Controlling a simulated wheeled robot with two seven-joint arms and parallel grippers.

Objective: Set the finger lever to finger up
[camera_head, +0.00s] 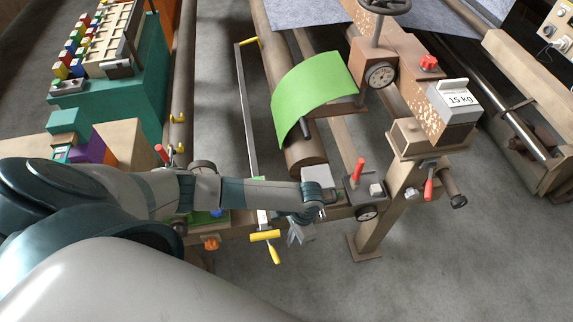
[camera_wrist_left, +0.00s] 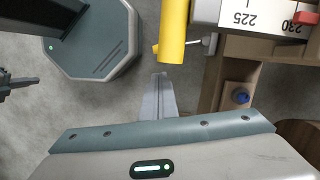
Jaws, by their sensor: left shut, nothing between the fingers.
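My left gripper (camera_head: 296,236) points down at the front of the machine, shut and empty; its closed fingers (camera_wrist_left: 158,97) also show in the left wrist view. A yellow handle (camera_head: 274,254) with a yellow crossbar (camera_head: 265,235) hangs just left of it at the end of a long metal bar. A yellow cylinder (camera_wrist_left: 173,32) is just beyond the fingertips in the wrist view, apart from them. Red-handled levers stand at the front rail (camera_head: 357,171), further left (camera_head: 160,153) and on the right post (camera_head: 428,188). I cannot tell which is the finger lever.
A white scale (camera_wrist_left: 262,15) marked 225 and 230 is at the wrist view's top right, above a wooden frame with a blue knob (camera_wrist_left: 240,97). A green felt sheet (camera_head: 315,88) lies over the roller. Open grey floor lies in front of the machine.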

